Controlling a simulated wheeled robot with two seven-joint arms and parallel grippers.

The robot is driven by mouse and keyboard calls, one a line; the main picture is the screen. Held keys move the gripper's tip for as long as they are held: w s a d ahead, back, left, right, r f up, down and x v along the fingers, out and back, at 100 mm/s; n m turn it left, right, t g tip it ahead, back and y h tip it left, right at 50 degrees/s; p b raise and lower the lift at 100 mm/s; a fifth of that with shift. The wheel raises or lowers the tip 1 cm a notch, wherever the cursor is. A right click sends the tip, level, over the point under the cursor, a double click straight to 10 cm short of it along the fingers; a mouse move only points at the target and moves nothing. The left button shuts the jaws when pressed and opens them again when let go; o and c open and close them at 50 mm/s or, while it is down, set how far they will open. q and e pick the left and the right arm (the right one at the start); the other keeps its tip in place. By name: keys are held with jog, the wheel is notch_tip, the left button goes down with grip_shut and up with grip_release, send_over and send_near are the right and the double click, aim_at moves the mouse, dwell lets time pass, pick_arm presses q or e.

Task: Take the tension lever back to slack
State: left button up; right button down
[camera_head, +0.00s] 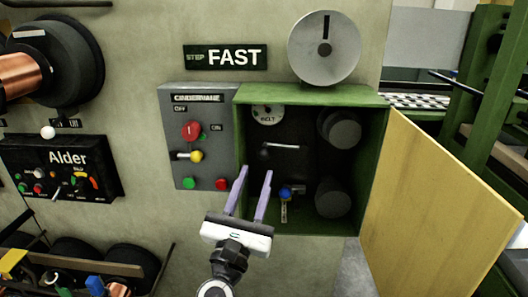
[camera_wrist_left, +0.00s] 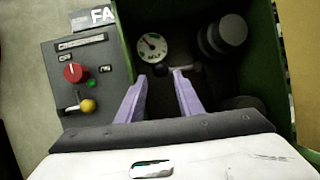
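A green open-fronted box (camera_head: 312,94) on the wall holds a lever with a dark ball knob (camera_head: 264,154) and a pale rod, and below it a blue-knobbed lever (camera_head: 285,192). No readable label shows which one is the tension lever. My left gripper (camera_head: 256,174) is open and empty, its two purple fingers pointing at the box's lower left opening. In the left wrist view, the dark knob (camera_wrist_left: 160,70) shows just beyond and between the open fingertips (camera_wrist_left: 159,82), apparently apart from them. The blue-knobbed lever is hidden there. My right gripper is out of view.
A dial gauge (camera_head: 267,114) and dark round drums (camera_head: 340,129) are inside the box. A grey switch panel (camera_head: 207,105) with a red knob and a yellow-knobbed lever (camera_head: 196,156) adjoins it on the left. A yellow door (camera_head: 430,205) stands open on the right.

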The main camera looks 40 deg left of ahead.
aim_at(262, 159)
pick_arm(q)
jog(key=p+x, duration=0.2)
jog(key=x, duration=0.6)
jog(key=shift+c, duration=0.3)
grip_shut()
